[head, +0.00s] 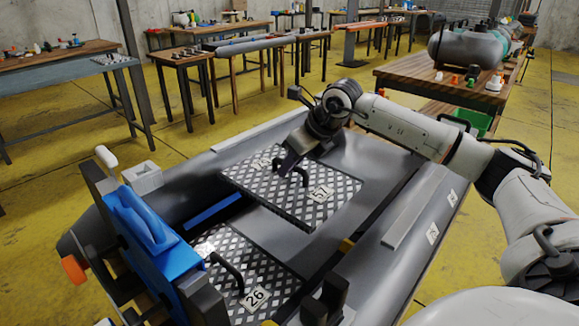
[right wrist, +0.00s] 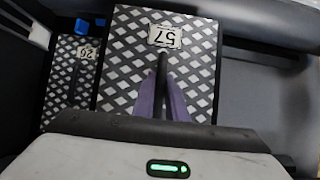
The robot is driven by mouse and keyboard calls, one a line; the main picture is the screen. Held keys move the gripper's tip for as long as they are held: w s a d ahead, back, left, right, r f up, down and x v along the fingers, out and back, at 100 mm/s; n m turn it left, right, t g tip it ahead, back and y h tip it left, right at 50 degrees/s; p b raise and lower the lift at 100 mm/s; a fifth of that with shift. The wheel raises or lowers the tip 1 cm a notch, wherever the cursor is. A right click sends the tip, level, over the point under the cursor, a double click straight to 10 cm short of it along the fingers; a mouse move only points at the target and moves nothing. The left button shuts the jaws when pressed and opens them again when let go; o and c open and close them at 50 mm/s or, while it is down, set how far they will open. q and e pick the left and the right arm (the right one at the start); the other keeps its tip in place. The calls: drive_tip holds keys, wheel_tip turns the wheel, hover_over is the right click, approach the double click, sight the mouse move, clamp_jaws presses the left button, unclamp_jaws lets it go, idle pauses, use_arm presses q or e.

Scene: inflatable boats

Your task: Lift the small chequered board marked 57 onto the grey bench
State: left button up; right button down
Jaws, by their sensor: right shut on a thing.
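The small chequered board marked 57 (head: 330,212) is in the boat's middle in the head view, roughly level, with a black handle on top. It also shows in the right wrist view (right wrist: 200,75), its label upside down. My right gripper (head: 290,170) reaches down from above and is shut on the board's handle. A flat grey surface inside the boat, seemingly the grey bench (head: 285,242), shows below the board's near edge. I cannot tell whether the board touches it or hangs just above. My left gripper is not in view.
Another chequered board marked 26 (head: 228,240) lies lower in the boat, near the blue-and-black part (head: 140,225) at its end. Grey boat tubes (head: 400,245) flank the inside. A wooden table with a grey tank (head: 465,48) stands behind; yellow floor is clear at left.

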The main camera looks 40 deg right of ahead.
drive_tip(key=shift+w+r+p, duration=0.1)
drive_tip(key=shift+r+p, duration=1)
drive_tip(key=shift+r, duration=0.65)
drive_tip(key=shift+r+p, duration=0.9)
drive_tip(key=shift+r, duration=0.25)
drive_tip(key=shift+r+p, duration=0.95)
drive_tip(key=shift+r, duration=0.2)
drive_tip(key=shift+r+p, duration=0.75)
drive_tip(key=shift+r, duration=0.45)
drive_tip(key=shift+f, duration=0.1)
